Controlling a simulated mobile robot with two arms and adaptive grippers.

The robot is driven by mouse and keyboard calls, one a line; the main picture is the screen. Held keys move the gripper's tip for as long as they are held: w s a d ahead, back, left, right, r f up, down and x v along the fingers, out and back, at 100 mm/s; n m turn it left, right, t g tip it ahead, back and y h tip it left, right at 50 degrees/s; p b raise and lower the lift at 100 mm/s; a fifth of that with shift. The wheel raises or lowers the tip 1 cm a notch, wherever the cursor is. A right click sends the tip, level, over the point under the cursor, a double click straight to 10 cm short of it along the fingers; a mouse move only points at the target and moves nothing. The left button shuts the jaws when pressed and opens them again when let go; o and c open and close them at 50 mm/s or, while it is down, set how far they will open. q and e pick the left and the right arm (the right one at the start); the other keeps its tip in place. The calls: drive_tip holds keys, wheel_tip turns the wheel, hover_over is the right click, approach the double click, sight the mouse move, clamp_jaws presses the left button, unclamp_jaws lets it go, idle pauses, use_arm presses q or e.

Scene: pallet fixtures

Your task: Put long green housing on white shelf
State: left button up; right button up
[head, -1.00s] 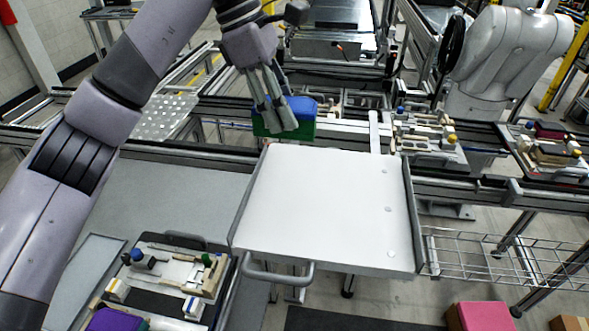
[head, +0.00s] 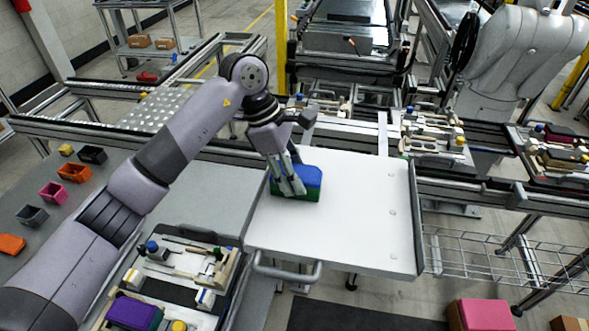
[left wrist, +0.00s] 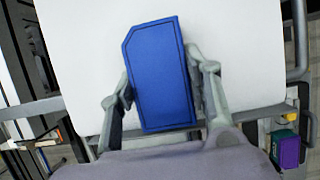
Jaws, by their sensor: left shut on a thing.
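The long housing has a blue top and a green lower body (head: 308,183). My left gripper (head: 288,188) is shut on it, with the fingers on its sides. The housing is at the left back part of the white shelf (head: 350,225); whether it touches the surface or hovers just above is hard to tell. In the left wrist view the blue top of the housing (left wrist: 160,75) lies between the two fingers (left wrist: 160,95), with the white shelf (left wrist: 235,50) behind it. My right gripper is not in view.
A fixture pallet (head: 180,265) with a purple and green housing (head: 133,312) lies at front left. Small coloured bins (head: 74,172) stand on the grey table at left.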

use_arm(q)
drive_tip(key=o, duration=1.2)
drive_tip(key=shift+f, duration=0.1)
drive_tip(key=shift+o, duration=0.2)
drive_tip(key=shift+r, duration=0.25)
drive_tip(key=b+v, duration=0.4)
drive_tip(key=v, duration=0.6)
drive_tip(key=shift+a+r, duration=0.15)
drive_tip(key=shift+r, duration=0.05)
drive_tip(key=shift+w+a+r, duration=0.1)
drive_tip(key=shift+a+r, duration=0.15)
drive_tip(key=shift+r, duration=0.4)
